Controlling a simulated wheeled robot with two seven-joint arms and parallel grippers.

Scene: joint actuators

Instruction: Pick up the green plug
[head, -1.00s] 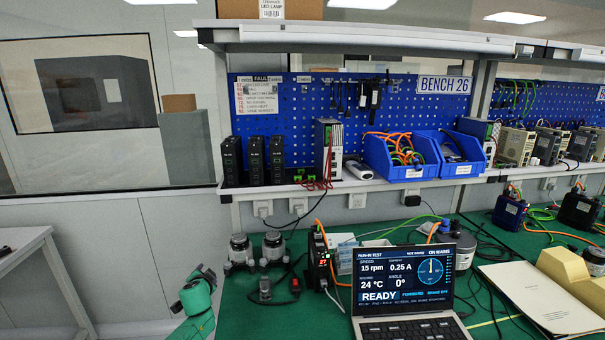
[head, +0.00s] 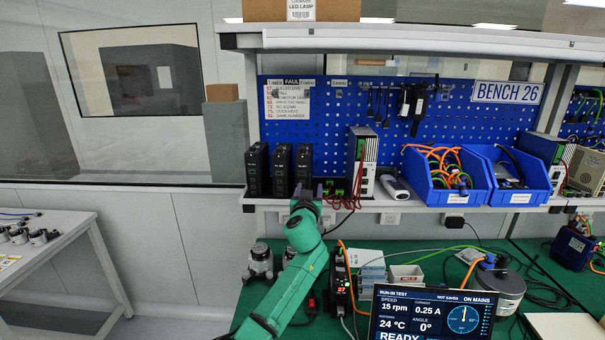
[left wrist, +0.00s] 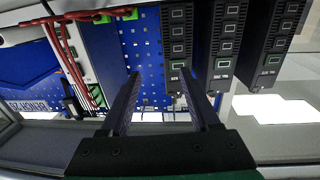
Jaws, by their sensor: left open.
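Small green plugs (head: 336,188) sit on the shelf between the black modules and the tall white drive unit. In the left wrist view, green pieces (left wrist: 103,18) show near the shelf, at the upper left and beyond my fingers. My left gripper (head: 308,190) is raised to the shelf edge, just left of the plugs and in front of the black modules. In the wrist view its two fingers (left wrist: 158,80) are apart, with nothing held between them. The right finger overlaps the nearest black module (left wrist: 180,50). My right gripper is not in view.
Black modules (head: 281,170) stand left of the plugs. The white drive unit (head: 362,162) with red wires (head: 347,205) stands to their right. Blue bins (head: 445,190) of cables are farther right.

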